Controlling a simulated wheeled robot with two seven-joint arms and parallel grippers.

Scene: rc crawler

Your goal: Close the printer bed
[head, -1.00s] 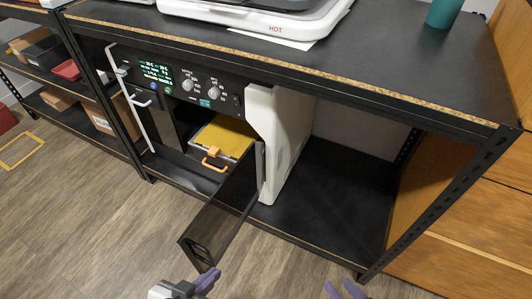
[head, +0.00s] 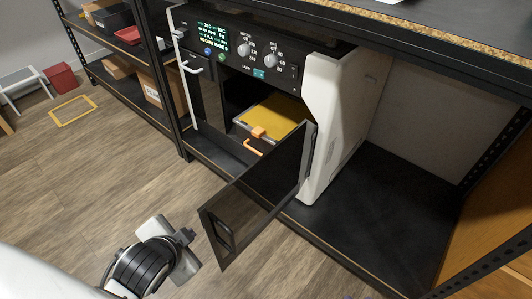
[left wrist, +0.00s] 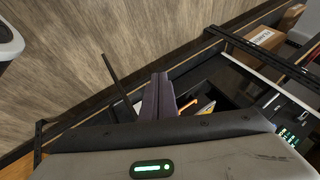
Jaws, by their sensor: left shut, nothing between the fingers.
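The printer bed (head: 272,118) is a yellow plate on a grey tray with an orange handle (head: 255,139). It shows in the lower opening of the printer (head: 338,115), and I cannot tell how far out it sits. The dark printer door (head: 262,190) stands swung open on the right of the opening. In the left wrist view, my left gripper (left wrist: 160,92) has its purple fingers together and empty. The orange handle (left wrist: 188,107) lies just beyond them, with a visible gap I cannot measure. In the head view the left fingertips are hidden. My right gripper is out of view.
The printer sits on a black shelf under a black tabletop (head: 470,45). Bare shelf (head: 400,210) lies right of it. Another rack with boxes stands left. The wooden floor (head: 90,180) in front is open. The open door juts out toward me.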

